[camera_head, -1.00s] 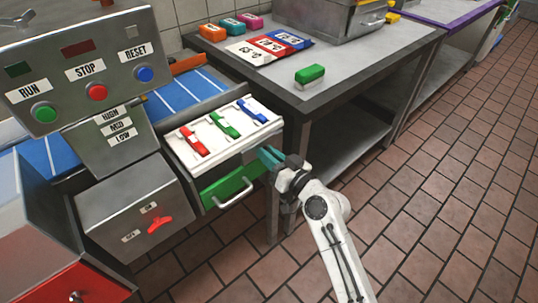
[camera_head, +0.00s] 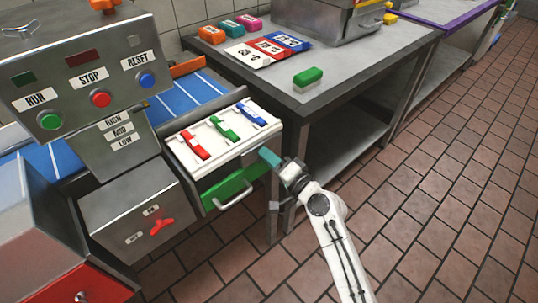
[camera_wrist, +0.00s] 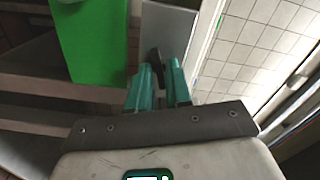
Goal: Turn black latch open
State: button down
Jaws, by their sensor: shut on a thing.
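The black latch (camera_wrist: 154,57) shows in the wrist view as a small dark piece at the tips of my teal fingers, on a grey metal face. My gripper (camera_wrist: 160,75) is shut on it, one finger on each side. In the head view my gripper (camera_head: 268,157) is at the right side of the open drawer unit, beside the green front. There the latch is hidden, and its exact angle cannot be told.
The white panel (camera_head: 246,146) with red, green and blue clips is left of my gripper. A green drawer front (camera_head: 222,190) with a handle sits below it. A grey table (camera_head: 345,85) with a green block (camera_head: 308,77) stands close behind. The tiled floor at right is clear.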

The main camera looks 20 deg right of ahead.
jog(key=shift+f+m+p, duration=0.15)
jog(key=shift+m+p, duration=0.45)
jog(key=shift+m, duration=1.4)
jog(key=shift+d, duration=0.1)
jog(key=c, duration=1.1)
grip_release()
jog(key=shift+s, duration=0.1)
jog(key=b+v, duration=0.1)
jog(key=v, duration=0.9)
jog(key=shift+s+d, duration=0.1)
jog(key=shift+s, duration=0.25)
